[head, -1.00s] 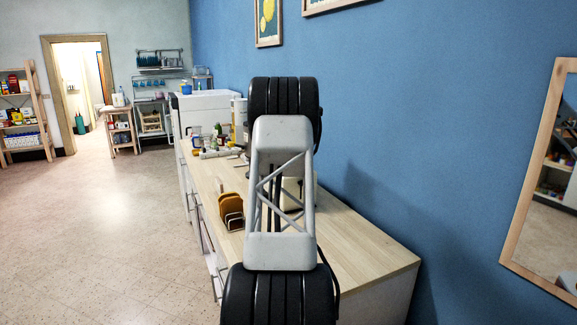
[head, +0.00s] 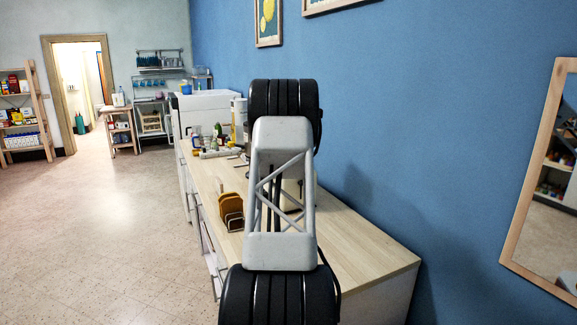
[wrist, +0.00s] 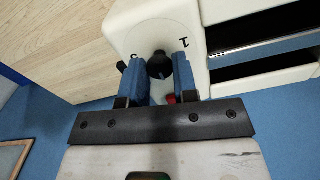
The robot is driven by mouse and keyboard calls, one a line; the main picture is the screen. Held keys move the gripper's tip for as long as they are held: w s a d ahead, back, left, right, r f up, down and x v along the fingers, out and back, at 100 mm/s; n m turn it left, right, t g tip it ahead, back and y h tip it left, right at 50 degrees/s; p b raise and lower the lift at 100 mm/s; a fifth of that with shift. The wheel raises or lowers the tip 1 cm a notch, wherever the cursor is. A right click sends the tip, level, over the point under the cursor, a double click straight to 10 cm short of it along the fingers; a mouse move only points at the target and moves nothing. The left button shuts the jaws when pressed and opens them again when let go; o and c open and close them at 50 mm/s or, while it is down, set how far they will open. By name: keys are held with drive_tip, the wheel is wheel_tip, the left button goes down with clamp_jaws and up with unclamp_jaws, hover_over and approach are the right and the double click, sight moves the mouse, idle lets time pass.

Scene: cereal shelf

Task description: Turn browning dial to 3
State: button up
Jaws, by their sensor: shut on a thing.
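A cream toaster (wrist: 188,16) fills the upper middle and right of the wrist view. Its browning dial (wrist: 160,68) is a black knob on the cream face, with a printed "1" to its upper right and another mark, partly hidden, to its upper left. My gripper (wrist: 159,62) has its two blue fingers on either side of the knob, shut on it. Which number the dial points to cannot be told. A small red part (wrist: 170,99) shows below the knob, between the fingers. In the head view my arm hides most of the toaster and the whole gripper.
The toaster stands on a wooden counter (head: 365,262) along a blue wall. A rack with slices of toast (head: 231,212) stands left of my arm. Bottles and jars (head: 217,138) crowd the counter farther back. The counter's near right end is clear.

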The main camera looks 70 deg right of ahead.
drive_tip(key=o, duration=0.9)
drive_tip(key=shift+r, duration=3.95)
